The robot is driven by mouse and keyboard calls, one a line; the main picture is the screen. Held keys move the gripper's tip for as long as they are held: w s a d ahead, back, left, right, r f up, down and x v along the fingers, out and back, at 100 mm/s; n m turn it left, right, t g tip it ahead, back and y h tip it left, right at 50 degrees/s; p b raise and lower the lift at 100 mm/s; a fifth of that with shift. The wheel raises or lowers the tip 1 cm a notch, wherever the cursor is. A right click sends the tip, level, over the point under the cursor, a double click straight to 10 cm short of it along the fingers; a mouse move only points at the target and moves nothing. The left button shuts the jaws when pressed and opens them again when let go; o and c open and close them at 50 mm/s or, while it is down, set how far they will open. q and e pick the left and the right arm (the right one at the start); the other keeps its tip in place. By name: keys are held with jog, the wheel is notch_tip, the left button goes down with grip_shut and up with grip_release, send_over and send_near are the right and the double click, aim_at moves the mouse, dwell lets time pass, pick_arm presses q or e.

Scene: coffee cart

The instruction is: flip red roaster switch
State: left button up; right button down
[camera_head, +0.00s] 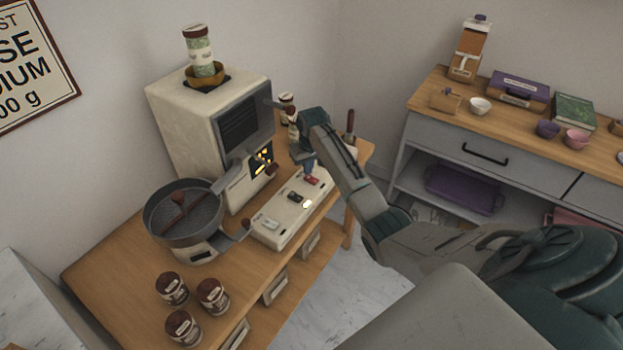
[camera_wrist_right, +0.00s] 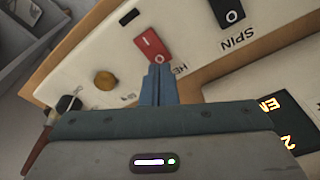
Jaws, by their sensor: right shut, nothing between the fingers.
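The red switch (camera_head: 312,181) sits on the cream switch panel (camera_head: 264,232) in front of the roaster (camera_head: 190,130). In the right wrist view the red switch (camera_wrist_right: 151,44) shows a white circle at its near end, beside partly covered lettering. My right gripper (camera_head: 308,172) is shut and empty, with its blue fingertips at the switch. In the right wrist view the shut fingertips (camera_wrist_right: 158,70) are right at the switch's near end; I cannot tell whether they touch it. My left gripper is not in view.
A black switch (camera_wrist_right: 228,12) labelled SPIN and a brass knob (camera_wrist_right: 105,80) are on the same panel. The roaster's round pan (camera_head: 183,212) and several brown jars (camera_head: 213,295) stand to the left. A grey shelf unit (camera_head: 470,150) stands at the right.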

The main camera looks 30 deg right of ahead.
aim_at(308, 178)
jog(key=shift+f+b, duration=0.3)
jog(key=shift+f, duration=0.6)
dwell(0.6)
notch_tip(308, 178, up, 2)
jog(key=shift+r+p, duration=0.1)
jog(key=shift+p, duration=1.15)
notch_tip(308, 178, up, 5)
jog(key=p, duration=0.5)
jog(key=shift+p, duration=0.35)
jog(key=shift+s, duration=0.1)
